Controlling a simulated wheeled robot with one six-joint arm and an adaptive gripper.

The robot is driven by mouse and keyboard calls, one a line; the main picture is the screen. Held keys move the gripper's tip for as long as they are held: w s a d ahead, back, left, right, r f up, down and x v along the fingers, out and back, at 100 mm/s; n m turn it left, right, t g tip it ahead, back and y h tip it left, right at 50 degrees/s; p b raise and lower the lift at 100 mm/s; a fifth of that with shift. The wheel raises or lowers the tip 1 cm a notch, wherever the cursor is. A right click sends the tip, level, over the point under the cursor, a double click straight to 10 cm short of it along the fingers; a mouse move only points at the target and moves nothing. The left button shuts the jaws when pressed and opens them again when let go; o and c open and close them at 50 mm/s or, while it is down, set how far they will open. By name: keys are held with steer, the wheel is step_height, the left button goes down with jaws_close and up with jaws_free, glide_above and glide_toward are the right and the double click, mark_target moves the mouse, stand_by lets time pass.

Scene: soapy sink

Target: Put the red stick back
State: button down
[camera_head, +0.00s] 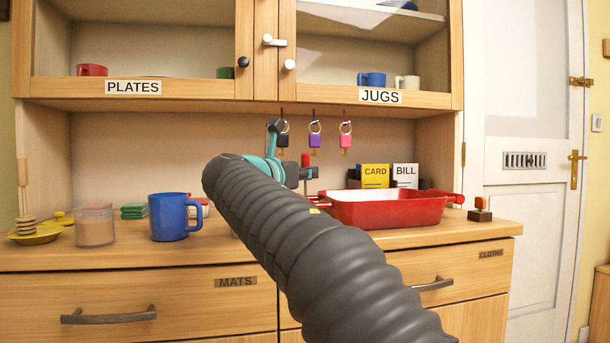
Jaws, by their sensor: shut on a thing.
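The red stick (305,159) shows as a short upright dark red piece at the jaws of my gripper (308,173). My gripper is shut on it, above the counter and just behind the left end of the red tub. The stick's lower part is mostly hidden by the gripper and the tub, so I cannot tell how far down it reaches. My own dark ribbed arm crosses the middle of the view and hides part of the counter.
A blue mug (170,217) and a jar (95,226) stand at left. Keys hang behind (315,137); CARD (375,176) and BILL (405,175) stand at the back.

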steer(key=shift+f, duration=0.15)
steer(key=c, duration=1.1)
jaws_free()
steer(key=shift+r, duration=0.2)
steer(key=v, duration=1.2)
